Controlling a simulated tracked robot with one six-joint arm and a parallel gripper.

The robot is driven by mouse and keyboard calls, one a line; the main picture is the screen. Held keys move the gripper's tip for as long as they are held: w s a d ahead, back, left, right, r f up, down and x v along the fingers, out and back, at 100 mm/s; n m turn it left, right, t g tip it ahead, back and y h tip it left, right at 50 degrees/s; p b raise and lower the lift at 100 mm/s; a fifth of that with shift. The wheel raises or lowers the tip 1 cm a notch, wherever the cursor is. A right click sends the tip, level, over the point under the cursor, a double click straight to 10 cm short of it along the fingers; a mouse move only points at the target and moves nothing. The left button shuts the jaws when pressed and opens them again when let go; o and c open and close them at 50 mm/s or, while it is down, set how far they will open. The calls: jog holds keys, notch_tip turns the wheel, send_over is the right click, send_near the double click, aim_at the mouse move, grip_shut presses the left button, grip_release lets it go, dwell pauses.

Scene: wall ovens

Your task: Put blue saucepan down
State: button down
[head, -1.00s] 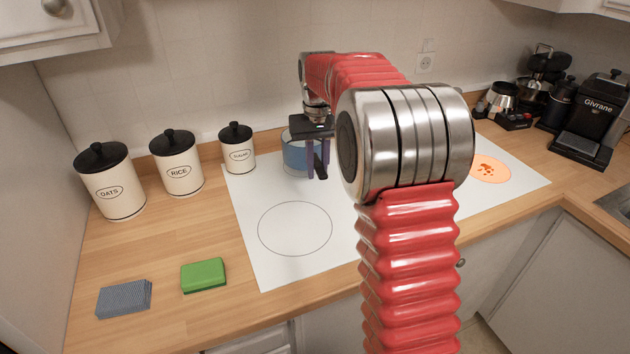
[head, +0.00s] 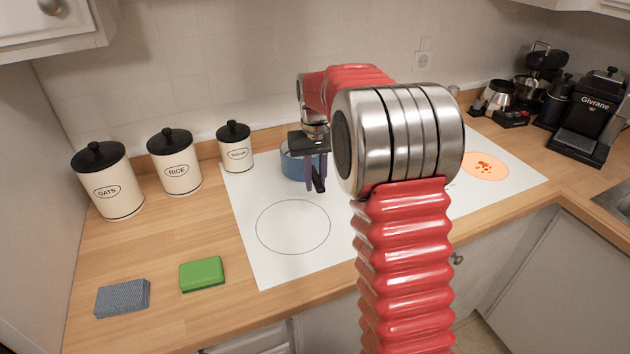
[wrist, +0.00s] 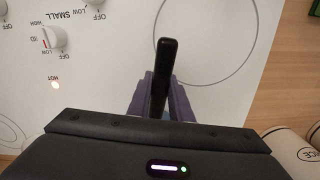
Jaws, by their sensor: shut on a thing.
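The blue saucepan (head: 293,165) is at the back left of the white cooktop (head: 252,247), partly hidden behind my gripper. My gripper (head: 316,184) points down and is shut on the saucepan's black handle (head: 320,184). In the wrist view, the black handle (wrist: 163,75) stands between the purple fingers of my gripper (wrist: 160,98), and the pan body is almost wholly hidden. I cannot tell for sure whether the pan's base touches the cooktop. An empty burner ring (head: 293,227) lies in front of the pan.
Oats (head: 106,186), rice (head: 178,170) and sugar (head: 236,152) canisters stand to the left. A green sponge (head: 202,274) and a grey sponge (head: 122,298) lie at the front left. An orange glowing burner with bits on it (head: 484,166) is at the right. A coffee machine (head: 592,118) stands beyond it.

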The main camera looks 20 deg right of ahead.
jog(key=shift+s+f, duration=0.1)
jog(key=shift+f, duration=0.05)
jog(key=c, duration=1.6)
grip_release()
notch_tip(320, 180, up, 11)
jog(key=shift+f, duration=0.1)
jog(key=shift+r, duration=0.65)
